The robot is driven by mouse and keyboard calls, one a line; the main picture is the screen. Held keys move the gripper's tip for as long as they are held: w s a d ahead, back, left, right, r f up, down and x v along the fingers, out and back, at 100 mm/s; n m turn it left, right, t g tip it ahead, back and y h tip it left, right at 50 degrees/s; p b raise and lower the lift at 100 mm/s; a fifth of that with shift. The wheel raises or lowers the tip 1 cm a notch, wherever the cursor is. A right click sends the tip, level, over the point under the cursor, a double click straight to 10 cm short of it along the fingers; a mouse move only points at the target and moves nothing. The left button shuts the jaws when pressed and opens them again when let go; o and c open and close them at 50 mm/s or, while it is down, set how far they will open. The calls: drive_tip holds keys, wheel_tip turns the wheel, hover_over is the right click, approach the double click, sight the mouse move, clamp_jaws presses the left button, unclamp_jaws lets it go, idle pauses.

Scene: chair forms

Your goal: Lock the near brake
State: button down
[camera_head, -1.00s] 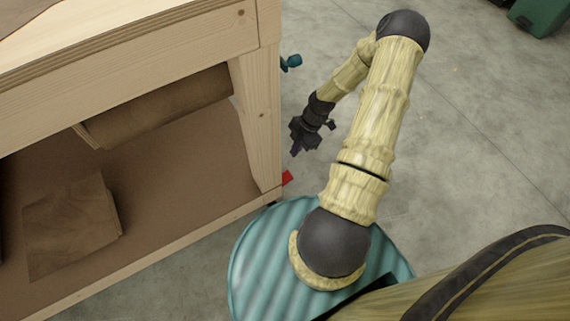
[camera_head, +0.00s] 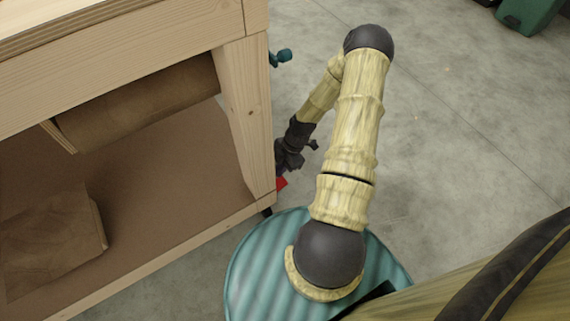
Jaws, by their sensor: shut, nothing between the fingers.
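A small red piece (camera_head: 281,184), which looks like the near brake's pedal, shows low beside the near leg of the wooden workbench (camera_head: 247,120). Only part of it is visible past the leg and my gripper. My gripper (camera_head: 281,168) is shut and empty. It points down just above the red piece, close to the right side of the leg. Its fingertips are partly hard to make out, and I cannot tell whether they touch the red piece. A dark bit of the caster (camera_head: 267,211) shows under the bench corner.
A teal handle (camera_head: 281,57) sticks out from the bench's right side, above my gripper. Brown rolled material (camera_head: 140,108) and a folded brown piece (camera_head: 50,240) lie under the bench top. A green bin (camera_head: 532,14) stands far at upper right. Open concrete floor (camera_head: 470,130) lies to the right.

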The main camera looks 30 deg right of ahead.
sight(279, 182)
drive_tip(key=f+b, duration=0.2)
drive_tip(key=f, duration=0.1)
drive_tip(key=f+b, duration=0.1)
drive_tip(key=f, duration=0.1)
drive_tip(key=shift+d, duration=0.4)
